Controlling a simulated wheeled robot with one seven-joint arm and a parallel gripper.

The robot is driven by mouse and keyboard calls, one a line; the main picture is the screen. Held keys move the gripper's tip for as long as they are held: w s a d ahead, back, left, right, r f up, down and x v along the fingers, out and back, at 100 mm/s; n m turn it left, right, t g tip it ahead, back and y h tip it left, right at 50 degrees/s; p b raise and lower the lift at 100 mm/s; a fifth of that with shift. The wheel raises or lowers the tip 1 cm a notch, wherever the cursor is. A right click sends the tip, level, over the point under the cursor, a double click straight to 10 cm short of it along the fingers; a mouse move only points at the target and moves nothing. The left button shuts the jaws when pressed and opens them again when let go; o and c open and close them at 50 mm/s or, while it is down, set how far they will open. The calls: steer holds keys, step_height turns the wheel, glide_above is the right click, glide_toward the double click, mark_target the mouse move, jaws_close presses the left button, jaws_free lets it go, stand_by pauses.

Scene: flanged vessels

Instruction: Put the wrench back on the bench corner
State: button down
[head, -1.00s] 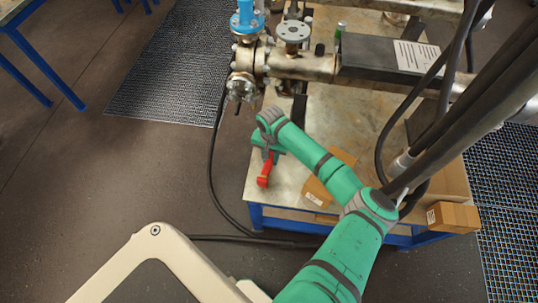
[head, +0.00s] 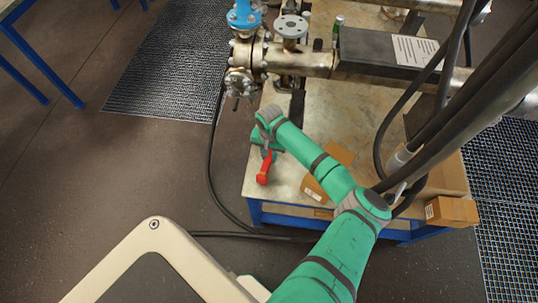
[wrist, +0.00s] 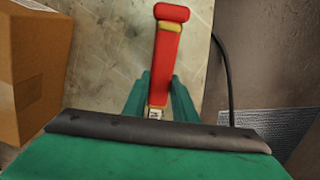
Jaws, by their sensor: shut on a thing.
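The wrench (head: 263,173) has a red handle that shows below my green gripper in the head view, over the near left corner of the bench (head: 258,187). In the wrist view the red wrench handle (wrist: 168,55) points away from me, with a yellow band near its end. My gripper (wrist: 158,98) is shut on the wrench, with a green finger on each side of it. The wrench's jaw end is hidden by my gripper. I cannot tell whether the wrench touches the bench top.
A cardboard box (head: 329,172) stands on the bench just right of my gripper and fills the left of the wrist view (wrist: 32,70). Flanged steel pipework (head: 300,62) lies behind. A black cable (head: 211,180) runs on the floor beyond the bench's left edge.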

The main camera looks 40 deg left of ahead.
steer(key=shift+f, duration=0.25)
steer(key=c, duration=0.9)
jaws_free()
steer(key=shift+r, duration=0.1)
steer(key=shift+r, duration=3.4)
